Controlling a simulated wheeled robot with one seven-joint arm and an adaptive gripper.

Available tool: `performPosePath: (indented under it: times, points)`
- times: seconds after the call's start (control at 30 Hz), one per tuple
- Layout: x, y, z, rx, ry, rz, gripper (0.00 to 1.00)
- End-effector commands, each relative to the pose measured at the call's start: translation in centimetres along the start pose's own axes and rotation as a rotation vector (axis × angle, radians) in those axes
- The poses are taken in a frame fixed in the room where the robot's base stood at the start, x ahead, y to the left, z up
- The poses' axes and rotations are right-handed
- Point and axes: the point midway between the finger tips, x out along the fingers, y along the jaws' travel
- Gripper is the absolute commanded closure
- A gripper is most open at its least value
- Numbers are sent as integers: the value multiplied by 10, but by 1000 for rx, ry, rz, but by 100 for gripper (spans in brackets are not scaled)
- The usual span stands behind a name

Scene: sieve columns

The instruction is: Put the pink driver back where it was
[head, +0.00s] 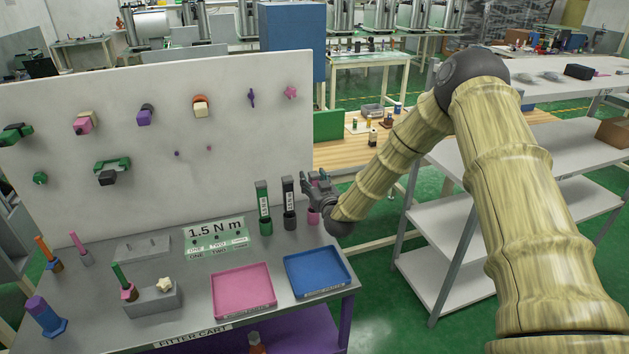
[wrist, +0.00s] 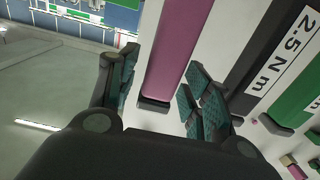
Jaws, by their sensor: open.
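The pink driver (head: 314,216) stands at the right end of a row on the cart, beside the black driver (head: 289,205) and the green driver (head: 264,208). My gripper (head: 318,188) is at the upper part of the pink driver and hides most of it in the head view. In the wrist view, the pink driver (wrist: 182,45) lies between the spread fingers of my gripper (wrist: 160,92). A gap shows on its left side; I cannot tell whether the right finger touches it. The black driver, marked 2.5 N m, is close to the right finger.
A green card (head: 215,238) reading 1.5 N m lies left of the drivers. A pink tray (head: 243,291) and a blue tray (head: 318,272) are in front. A pegboard (head: 230,140) with several hung parts stands behind. A grey block (head: 154,299) holds small parts at left.

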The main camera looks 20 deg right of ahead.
Motion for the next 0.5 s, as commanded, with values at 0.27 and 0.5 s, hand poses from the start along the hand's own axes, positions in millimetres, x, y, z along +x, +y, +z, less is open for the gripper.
performPosePath:
  times: [0.27, 0.5]
  points:
    - [-14, -1, -1, 0, -1, -1, 51]
    - [-57, 0, 0, 1, -2, -1, 51]
